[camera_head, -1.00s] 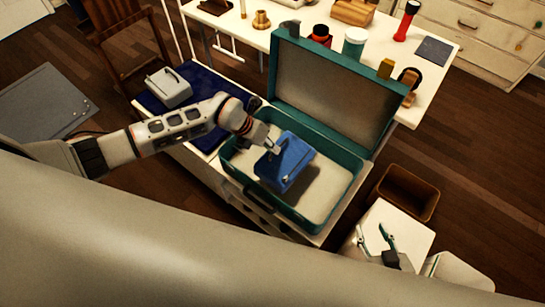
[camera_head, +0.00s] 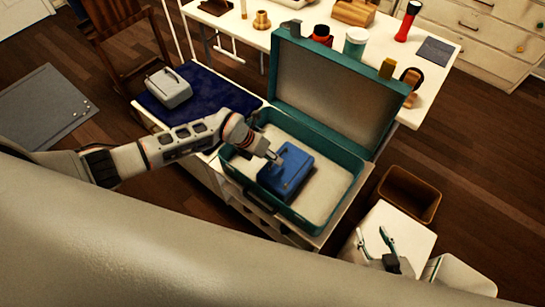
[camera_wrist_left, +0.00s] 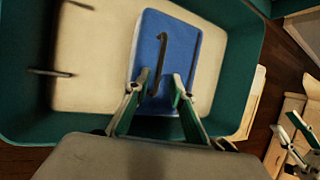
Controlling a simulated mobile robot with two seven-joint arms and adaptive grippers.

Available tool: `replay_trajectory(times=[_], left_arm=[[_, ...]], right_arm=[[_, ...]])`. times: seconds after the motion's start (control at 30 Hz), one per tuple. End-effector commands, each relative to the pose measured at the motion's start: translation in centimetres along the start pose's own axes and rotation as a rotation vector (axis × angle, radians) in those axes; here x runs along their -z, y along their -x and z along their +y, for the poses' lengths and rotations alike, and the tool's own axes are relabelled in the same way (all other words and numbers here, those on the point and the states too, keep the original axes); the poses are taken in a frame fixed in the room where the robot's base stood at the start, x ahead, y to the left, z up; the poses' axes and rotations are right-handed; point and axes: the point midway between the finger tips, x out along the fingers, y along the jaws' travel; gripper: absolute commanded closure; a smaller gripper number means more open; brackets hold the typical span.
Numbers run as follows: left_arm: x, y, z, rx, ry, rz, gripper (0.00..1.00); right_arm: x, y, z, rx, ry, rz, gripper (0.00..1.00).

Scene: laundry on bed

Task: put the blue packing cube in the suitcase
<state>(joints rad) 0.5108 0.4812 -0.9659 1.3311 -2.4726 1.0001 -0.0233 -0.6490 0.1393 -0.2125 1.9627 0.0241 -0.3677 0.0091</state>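The blue packing cube (camera_head: 291,178) lies flat inside the open teal suitcase (camera_head: 328,186), on its pale lining. In the left wrist view the cube (camera_wrist_left: 178,48) has a dark handle (camera_wrist_left: 160,62) on top. My left gripper (camera_head: 274,160) is over the cube's left part. Its fingers (camera_wrist_left: 158,88) stand apart on either side of the handle, with gaps visible. My right gripper (camera_head: 377,241) is open and empty, low at the right, away from the suitcase.
The suitcase lid (camera_head: 335,95) stands raised behind. A dark blue cloth (camera_head: 208,104) with a grey case (camera_head: 168,89) lies to the left. A white table (camera_head: 445,60) with several jars is behind. A brown bin (camera_head: 409,194) stands to the right.

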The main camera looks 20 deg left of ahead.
Motion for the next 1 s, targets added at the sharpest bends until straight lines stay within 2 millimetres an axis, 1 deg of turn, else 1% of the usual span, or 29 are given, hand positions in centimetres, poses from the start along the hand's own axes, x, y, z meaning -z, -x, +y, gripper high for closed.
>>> replay_trajectory(times=[0.2,0.27,0.33,0.47,0.7,0.8,0.9,1.0], left_arm=[[-0.1,0.2,0.0,0.000,0.000,-0.002,0.77],[-0.2,0.6,0.0,0.000,-0.001,-0.003,0.77],[-0.2,1.3,0.1,-0.001,-0.002,-0.003,0.77],[-0.3,3.6,0.1,-0.002,-0.002,-0.005,0.77],[-0.2,8.5,0.1,-0.002,-0.003,-0.004,0.77],[-0.1,10.1,0.0,-0.001,-0.002,-0.003,0.77],[-0.2,11.2,0.0,-0.001,-0.001,-0.003,0.77],[-0.1,11.8,-0.1,0.004,-0.001,-0.004,0.77]], right_arm=[[-0.1,0.0,0.0,0.000,0.000,-0.001,0.61],[0.0,0.0,0.0,0.000,0.000,-0.002,0.61],[0.1,0.1,0.0,0.000,0.001,-0.001,0.61],[0.6,0.4,0.1,-0.001,0.001,0.000,0.61],[1.2,0.6,0.2,-0.001,0.001,0.003,0.61],[1.3,0.7,0.2,-0.001,0.001,0.004,0.61],[1.4,0.7,0.2,-0.002,0.001,0.005,0.61],[1.4,0.7,0.3,-0.002,0.001,0.006,0.61]])
